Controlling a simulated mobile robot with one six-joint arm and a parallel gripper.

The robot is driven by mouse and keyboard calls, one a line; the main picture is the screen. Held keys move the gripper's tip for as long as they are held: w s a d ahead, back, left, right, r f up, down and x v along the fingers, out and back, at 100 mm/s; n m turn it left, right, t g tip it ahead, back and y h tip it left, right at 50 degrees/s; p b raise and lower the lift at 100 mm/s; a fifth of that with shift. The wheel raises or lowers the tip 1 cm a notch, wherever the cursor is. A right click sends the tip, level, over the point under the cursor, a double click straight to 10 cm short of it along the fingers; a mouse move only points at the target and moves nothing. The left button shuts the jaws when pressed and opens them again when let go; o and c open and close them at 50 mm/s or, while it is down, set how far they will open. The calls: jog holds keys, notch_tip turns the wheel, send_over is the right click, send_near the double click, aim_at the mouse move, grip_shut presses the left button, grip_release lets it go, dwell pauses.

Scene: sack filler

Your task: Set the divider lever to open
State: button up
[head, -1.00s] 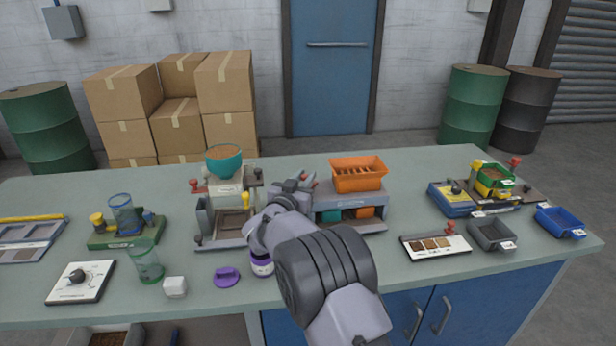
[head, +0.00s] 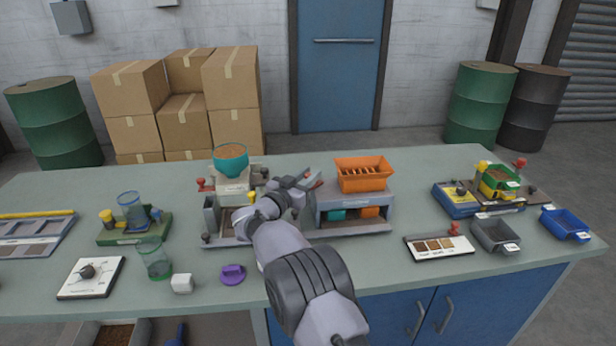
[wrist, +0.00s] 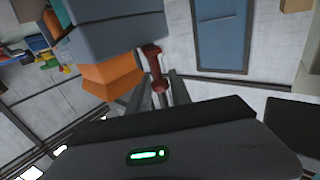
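The divider is the grey unit (head: 350,200) with an orange slotted hopper (head: 363,172) on top, right of the table's centre. A red lever (wrist: 154,66) shows in the wrist view, beside the unit's grey body and the orange hopper. In the head view a bit of its red shows at my gripper, on the unit's left side. My gripper (head: 309,181) has its two fingers apart, one on either side of the red lever in the wrist view (wrist: 157,90). I cannot tell whether either finger touches it. The lever's base is partly hidden.
A filler stand (head: 229,200) with a teal bowl (head: 231,157) is close on the left of my arm. A purple lid (head: 232,274) and a white block (head: 182,284) lie in front. Sample card (head: 439,247) and trays (head: 495,236) stand right.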

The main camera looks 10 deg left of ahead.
jog(key=shift+o, duration=1.3)
jog(key=shift+d, duration=0.1)
jog(key=p+v, duration=0.4)
jog(key=v, duration=1.3)
jog(key=shift+s+p, duration=0.15)
jog(key=shift+p, duration=0.2)
